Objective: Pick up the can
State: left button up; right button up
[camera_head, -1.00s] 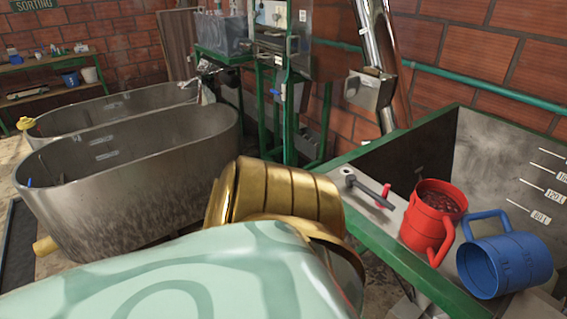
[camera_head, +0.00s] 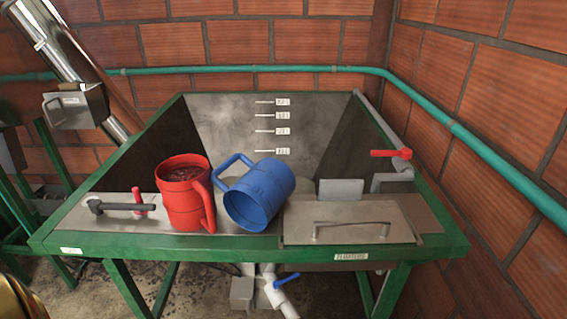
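Two can-like jugs with handles sit at the front of the green-framed metal tank. The red can (camera_head: 187,205) stands upright, holds dark red contents, and has its handle to the right. Neither gripper is in view. Only a gold part of my arm shows in the bottom left corner.
The tank's green rim (camera_head: 200,245) runs along the front. A metal lid with a handle (camera_head: 350,226) is right of the cans. A dark lever (camera_head: 120,206) lies left of them. A red valve handle (camera_head: 390,153) is at right. Brick walls close off the back and right.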

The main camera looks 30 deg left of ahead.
aim_at(253, 202)
jog(key=i+l+u, duration=0.1)
jog(key=i+u, duration=0.3)
jog(key=i+l+u, duration=0.2)
jog(key=u, duration=0.25)
